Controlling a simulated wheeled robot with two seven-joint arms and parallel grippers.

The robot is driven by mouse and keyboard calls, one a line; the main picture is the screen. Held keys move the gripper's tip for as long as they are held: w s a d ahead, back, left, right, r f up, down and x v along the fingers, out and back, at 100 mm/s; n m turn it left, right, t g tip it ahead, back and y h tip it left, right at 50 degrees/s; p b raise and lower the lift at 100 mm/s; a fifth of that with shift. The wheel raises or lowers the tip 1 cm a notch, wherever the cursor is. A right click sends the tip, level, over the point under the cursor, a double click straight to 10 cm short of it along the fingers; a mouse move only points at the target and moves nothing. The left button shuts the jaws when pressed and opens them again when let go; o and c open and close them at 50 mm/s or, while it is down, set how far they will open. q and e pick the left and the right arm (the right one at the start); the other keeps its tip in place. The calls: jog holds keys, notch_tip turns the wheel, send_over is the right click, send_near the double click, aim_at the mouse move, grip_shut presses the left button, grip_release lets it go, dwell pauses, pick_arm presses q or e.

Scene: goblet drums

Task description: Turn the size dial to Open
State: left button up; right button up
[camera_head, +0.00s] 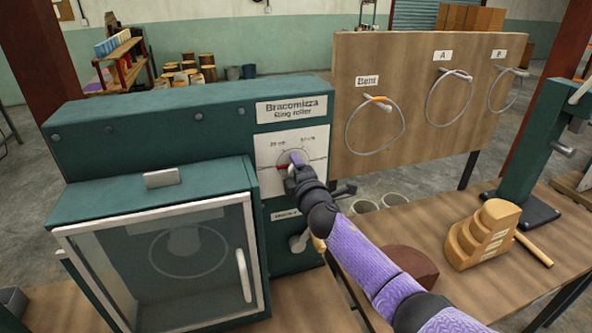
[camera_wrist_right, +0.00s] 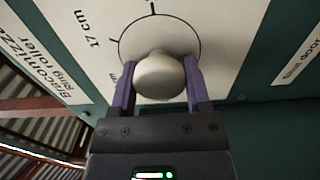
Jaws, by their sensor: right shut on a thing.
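The size dial (camera_head: 284,158) is a pale round knob on a white panel (camera_head: 263,145) on the front of the green ring roller. My right gripper (camera_head: 293,166) reaches it from the lower right and partly covers it. In the right wrist view the knob (camera_wrist_right: 158,76) sits between the two purple fingers of my right gripper (camera_wrist_right: 159,84), which are shut on it. A printed arc with tick marks shows around the knob, with "17 cm" to its upper left. An Open mark cannot be read. The knob's pointing direction is unclear. My left gripper is not in view.
The roller's glass door (camera_head: 190,265) is at left. Wire rings hang on a wooden board (camera_head: 430,120) behind. A stepped wooden block (camera_head: 484,234) and a mallet (camera_head: 534,249) lie on the bench at right.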

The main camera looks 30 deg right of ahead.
jog(key=o, duration=1.2)
jog(key=shift+o, duration=0.2)
jog(key=shift+s+a, duration=0.1)
jog(key=shift+s, duration=0.2)
jog(key=p+v, duration=0.1)
jog(key=v, duration=0.8)
jog(key=shift+s, duration=0.2)
